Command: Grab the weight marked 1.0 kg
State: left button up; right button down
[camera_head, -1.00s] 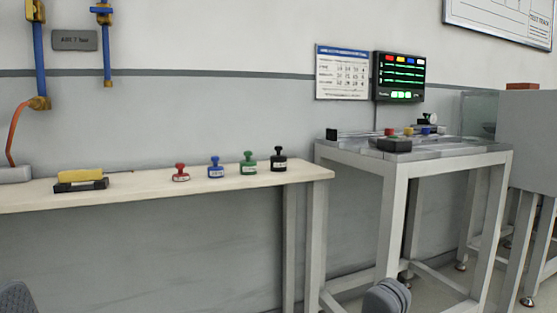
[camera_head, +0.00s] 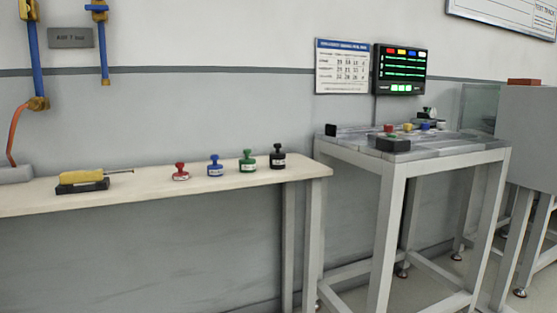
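Small knobbed weights stand upright in a row on the pale bench: a red one (camera_head: 181,172), a blue one (camera_head: 215,166), a green one (camera_head: 248,162) and a black one (camera_head: 278,158). The red one is the smallest and leftmost, the black one the rightmost. Each seems to carry a small white label, but the markings are too small to read, so I cannot tell which is 1.0 kg. Neither of my grippers is in view.
A yellow-handled tool (camera_head: 90,177) rests on a dark holder on the bench (camera_head: 140,191). A grey table (camera_head: 440,152) with a control box stands right of the bench. A screen (camera_head: 400,70) and chart (camera_head: 342,66) hang on the wall. The bench front is clear.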

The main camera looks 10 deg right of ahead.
aim_at(277, 159)
jog(key=i+l, duration=0.55)
jog(key=l, duration=0.15)
jog(key=i+l, duration=0.6)
jog(key=l, duration=0.15)
